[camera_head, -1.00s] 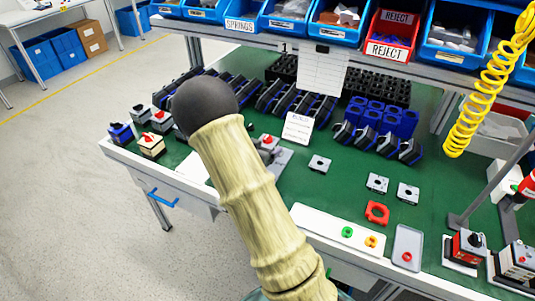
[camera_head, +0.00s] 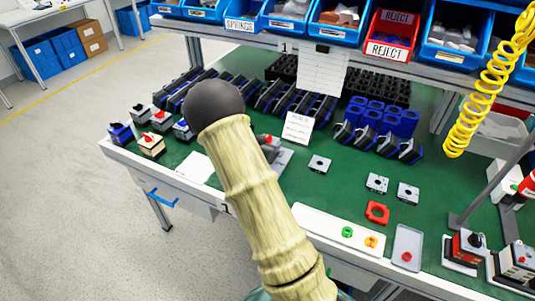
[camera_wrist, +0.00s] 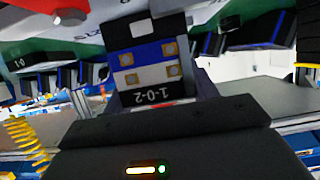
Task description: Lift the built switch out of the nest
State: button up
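The built switch (camera_wrist: 150,62) fills the middle of the wrist view. It has a dark and blue body, gold terminals and a black plate marked 1-0-2. My gripper (camera_wrist: 160,95) has dark fingers on both sides of its near end and looks shut on it. A bit of red shows behind the marked plate. In the head view my own arm hides the gripper and the held switch. The nest (camera_head: 283,160) is partly hidden behind my arm, with a red-topped grey part on it. I cannot tell whether the switch still touches the nest.
Several finished switches (camera_head: 151,145) stand at the left edge. Rows of dark and blue parts stand behind. A yellow coiled hose (camera_head: 490,95) hangs at right.

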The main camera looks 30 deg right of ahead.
jog(key=c, duration=0.3)
notch_tip(320, 180, up, 10)
jog(key=shift+r+p, duration=0.1)
jog(key=shift+p, duration=0.6)
